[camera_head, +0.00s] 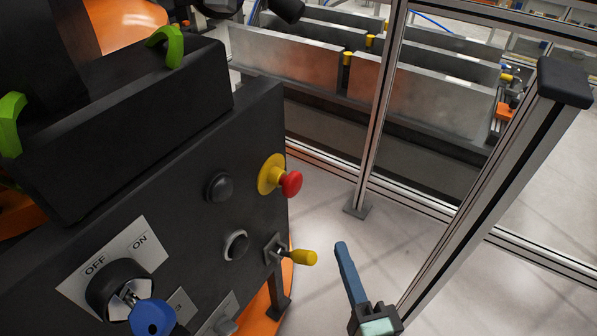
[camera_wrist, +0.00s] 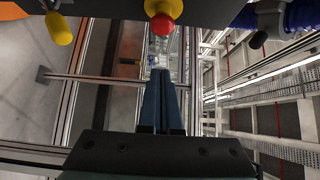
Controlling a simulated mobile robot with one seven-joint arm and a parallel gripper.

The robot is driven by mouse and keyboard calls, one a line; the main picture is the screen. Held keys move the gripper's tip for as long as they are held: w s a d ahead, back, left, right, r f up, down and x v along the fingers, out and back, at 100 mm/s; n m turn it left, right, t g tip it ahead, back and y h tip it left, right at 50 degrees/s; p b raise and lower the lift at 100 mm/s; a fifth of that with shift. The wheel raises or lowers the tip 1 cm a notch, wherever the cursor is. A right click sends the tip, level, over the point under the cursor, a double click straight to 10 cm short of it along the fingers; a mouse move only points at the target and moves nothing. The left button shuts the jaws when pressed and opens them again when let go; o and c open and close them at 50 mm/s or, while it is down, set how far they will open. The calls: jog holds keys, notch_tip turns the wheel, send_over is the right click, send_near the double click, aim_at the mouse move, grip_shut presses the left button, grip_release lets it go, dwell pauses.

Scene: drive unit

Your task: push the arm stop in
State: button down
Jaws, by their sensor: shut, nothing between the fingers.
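The arm stop is a red mushroom button (camera_head: 291,184) on a round yellow base (camera_head: 268,174). It sits at the right edge of the dark panel (camera_head: 190,190) in the head view and stands out from it. My gripper (camera_head: 342,250) is shut and empty, below and to the right of the button, apart from it. In the wrist view the red button (camera_wrist: 162,24) shows at the top middle, just above the blue fingertips (camera_wrist: 160,75) in the picture. The gap in depth is hard to tell there. Nothing hides the button.
A yellow-tipped lever (camera_head: 304,257) sticks out below the button. Black round buttons (camera_head: 219,187) and a blue-keyed OFF/ON switch (camera_head: 125,292) lie to the left. An aluminium post with a black cap (camera_head: 565,82) rises right of my gripper. Floor shows between.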

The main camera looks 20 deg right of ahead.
jog(key=p, duration=0.1)
send_near(295, 191)
jog(key=w+d, duration=0.4)
jog(key=d, duration=0.1)
jog(key=shift+w+a+p, duration=0.6)
jog(key=shift+w+a, duration=0.7)
jog(key=shift+w, duration=0.25)
jog(key=shift+w+a, duration=0.65)
jog(key=shift+w, duration=0.1)
